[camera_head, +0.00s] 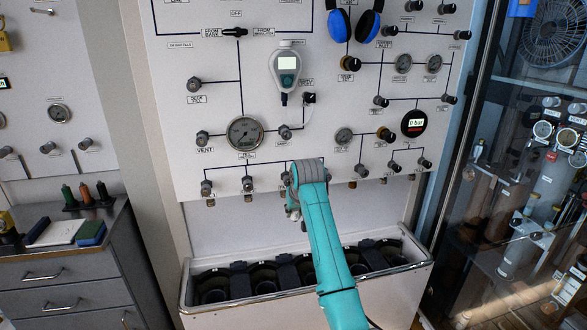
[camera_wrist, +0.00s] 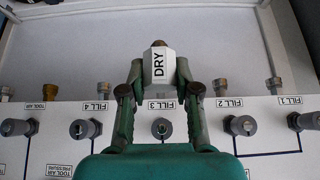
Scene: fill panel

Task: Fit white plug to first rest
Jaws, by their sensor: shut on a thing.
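In the wrist view my gripper (camera_wrist: 158,84) is shut on a white plug (camera_wrist: 158,66) marked DRY, with a brass end at its top. The fingers press on both sides of it. The plug is in front of the lower panel, by the FILL 3 label. I cannot tell whether it touches a fitting there. In the head view my teal arm reaches up to the panel's lower edge and hides most of the gripper and the plug. I cannot pick out a rest marked as first.
The grey panel (camera_head: 205,110) carries gauges, knobs and labels. A trough with dark round wells (camera_head: 215,285) stands below the panel. A drawer cabinet (camera_head: 65,270) stands left, a glass door right.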

